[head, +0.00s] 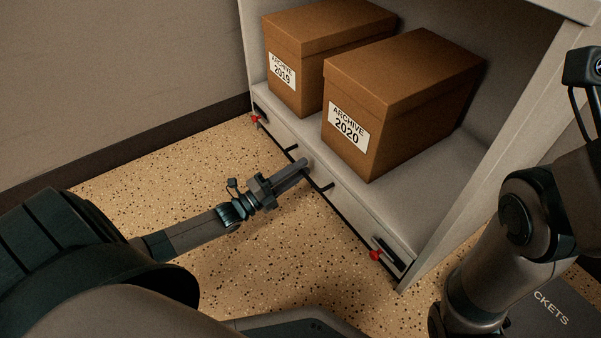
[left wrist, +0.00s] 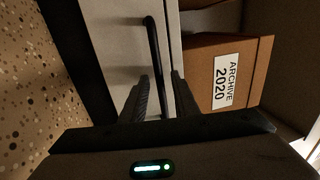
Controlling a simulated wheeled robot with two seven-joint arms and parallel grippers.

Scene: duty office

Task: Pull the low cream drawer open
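The low cream drawer (head: 352,208) is a long narrow front beneath the shelf in the head view, and it looks shut. Its dark bar handle (left wrist: 153,50) shows in the left wrist view, running along the pale front. My left gripper (head: 304,165) reaches the middle of the drawer front. In the left wrist view its two fingers (left wrist: 160,90) are apart, one on each side of the handle's near end, with gaps visible beside the bar. The fingertips hide part of the handle in the head view. My right arm shows at the right, but its gripper is out of view.
Two brown archive boxes, 2019 (head: 296,85) and 2020 (head: 385,118), stand on the shelf above the drawer. Red pieces (head: 376,255) sit near both ends of the front. A dark lettered item (head: 553,312) lies at lower right. Speckled floor before the drawer is clear.

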